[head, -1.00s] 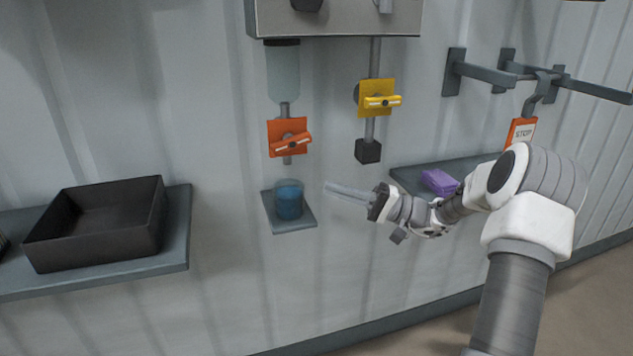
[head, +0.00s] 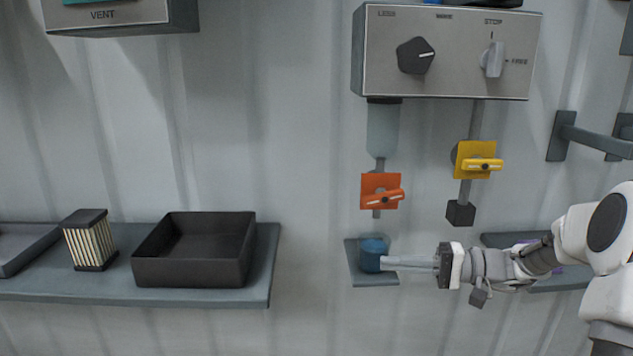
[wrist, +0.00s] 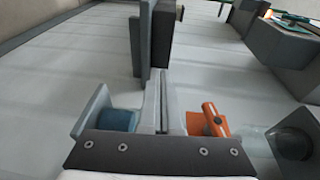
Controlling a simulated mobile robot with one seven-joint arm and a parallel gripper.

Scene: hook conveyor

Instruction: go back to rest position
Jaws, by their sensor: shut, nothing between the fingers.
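My gripper (head: 388,262) is shut and empty. In the head view its pale fingers point left, and their tips overlap the right side of a blue cup (head: 371,254); I cannot tell whether they touch it. The cup stands upright on a small grey wall shelf (head: 374,280) below the orange valve (head: 380,191). In the wrist view the closed fingers (wrist: 164,105) run up the middle, with the blue cup (wrist: 120,120) to their left and the orange valve (wrist: 209,121) to their right.
A control box (head: 450,80) with two knobs hangs above. The yellow valve (head: 475,160) is right of the orange one. At left, a shelf (head: 268,270) carries a black bin (head: 190,270) and a striped filter (head: 90,242). The wall between is bare.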

